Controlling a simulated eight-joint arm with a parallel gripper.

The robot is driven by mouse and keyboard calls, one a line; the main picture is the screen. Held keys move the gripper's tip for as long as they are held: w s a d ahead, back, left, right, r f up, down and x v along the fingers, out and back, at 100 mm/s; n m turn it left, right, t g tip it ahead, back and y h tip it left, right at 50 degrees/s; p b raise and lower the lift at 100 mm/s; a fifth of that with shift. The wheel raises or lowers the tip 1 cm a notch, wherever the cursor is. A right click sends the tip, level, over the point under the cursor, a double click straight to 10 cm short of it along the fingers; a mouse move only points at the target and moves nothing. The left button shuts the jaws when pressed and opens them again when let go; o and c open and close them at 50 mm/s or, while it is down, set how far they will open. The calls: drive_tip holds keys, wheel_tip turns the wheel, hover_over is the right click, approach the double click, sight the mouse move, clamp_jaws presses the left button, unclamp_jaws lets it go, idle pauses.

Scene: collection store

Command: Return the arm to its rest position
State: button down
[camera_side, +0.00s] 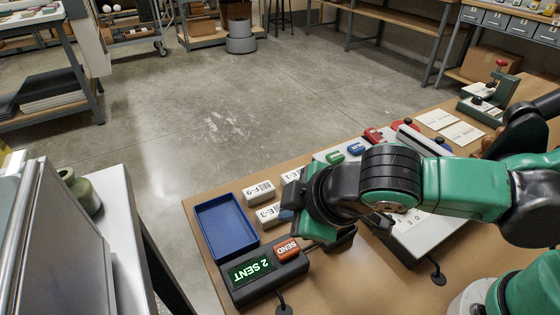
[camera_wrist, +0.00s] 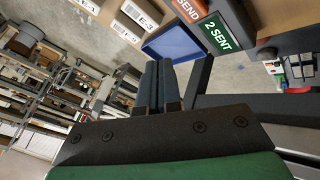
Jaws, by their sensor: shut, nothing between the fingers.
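My green and black arm (camera_side: 465,190) reaches in from the right over the wooden bench. In the wrist view my gripper (camera_wrist: 157,68) is shut, its two dark fingers side by side with nothing between them. In the side view my fingertips are hard to make out behind the dark wrist. My wrist is above the bench, just right of the orange SEND button (camera_side: 287,249) and its display reading 2 SENT (camera_side: 251,271). Whether any part of me touches the bench cannot be told.
An empty blue tray (camera_side: 226,226) sits at the bench's left end. Labelled boxes E-9 (camera_side: 259,192) and E-3 (camera_side: 269,213) stand beside it. A white panel (camera_side: 425,236) lies under my arm. A green-and-black stand (camera_side: 490,95) is at the far right. Open floor (camera_side: 230,110) lies beyond the bench.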

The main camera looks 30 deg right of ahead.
idle(0.3)
drive_tip(key=d+m, duration=0.1)
drive_tip(key=d, duration=0.1)
drive_tip(key=w+d+r+m, duration=0.1)
drive_tip(key=d, duration=0.2)
drive_tip(key=d+m, duration=0.2)
drive_tip(key=shift+w+d+r+h, duration=0.2)
drive_tip(key=shift+w+d+h, duration=0.1)
drive_tip(key=shift+w, duration=0.1)
drive_tip(key=s+d+r+m, duration=0.1)
drive_tip(key=d+m, duration=0.6)
drive_tip(key=d, duration=0.3)
drive_tip(key=shift+d+r+h, duration=0.25)
drive_tip(key=shift+r+h, duration=0.05)
drive_tip(key=shift+r, duration=0.05)
